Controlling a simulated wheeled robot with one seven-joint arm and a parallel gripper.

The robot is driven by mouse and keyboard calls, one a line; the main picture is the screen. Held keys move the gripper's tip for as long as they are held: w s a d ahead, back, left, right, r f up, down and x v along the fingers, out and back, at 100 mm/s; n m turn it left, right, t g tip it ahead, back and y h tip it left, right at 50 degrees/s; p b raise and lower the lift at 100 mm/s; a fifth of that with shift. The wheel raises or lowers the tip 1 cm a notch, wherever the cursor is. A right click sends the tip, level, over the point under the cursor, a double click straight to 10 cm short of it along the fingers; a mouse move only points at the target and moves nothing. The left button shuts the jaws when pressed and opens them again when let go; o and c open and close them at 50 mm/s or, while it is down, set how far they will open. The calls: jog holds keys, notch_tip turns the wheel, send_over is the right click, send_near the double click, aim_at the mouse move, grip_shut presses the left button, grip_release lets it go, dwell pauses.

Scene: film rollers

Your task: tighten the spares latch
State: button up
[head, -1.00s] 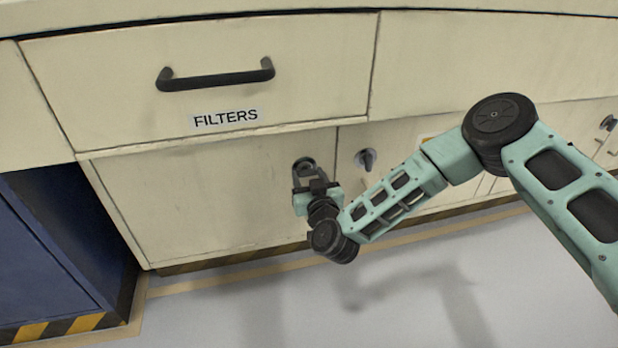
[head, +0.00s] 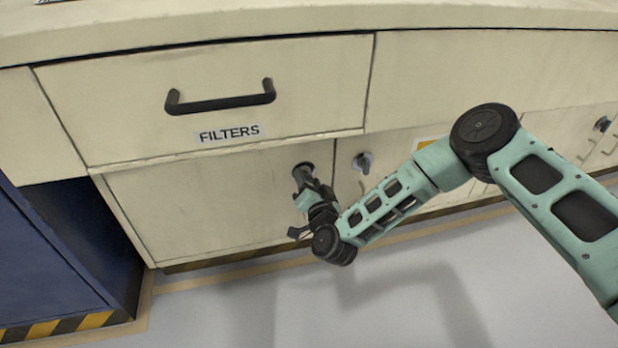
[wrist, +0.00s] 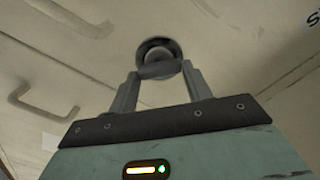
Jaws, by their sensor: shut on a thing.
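A round dark latch (head: 303,170) sits on the cream cabinet door below the FILTERS drawer. It also shows in the wrist view (wrist: 157,47), as a dark round base with a grey grip bar. My gripper (head: 306,185) reaches it from below. In the wrist view, both fingers of my gripper (wrist: 162,76) are closed on the two ends of the grip bar. The fingers hide part of the latch. No spares label reads in full; only a dark letter or two show at the wrist view's top right.
A second latch (head: 362,162) is on the neighbouring door, just right of my gripper. The FILTERS drawer handle (head: 221,98) juts out above left. A dark blue cabinet (head: 60,260) stands at the left. The grey floor below is clear.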

jog(key=m+p, duration=0.1)
jog(key=m, duration=0.3)
jog(key=shift+m, duration=0.3)
jog(key=m, duration=0.4)
jog(key=shift+f, duration=0.15)
jog(key=shift+m, duration=0.3)
jog(key=o, duration=1)
jog(key=shift+p, duration=0.3)
jog(key=p+v, duration=0.5)
jog(key=v, duration=1.2)
jog(key=shift+s+d+p, duration=0.1)
jog(key=shift+s+p, duration=0.1)
jog(key=shift+p, duration=0.2)
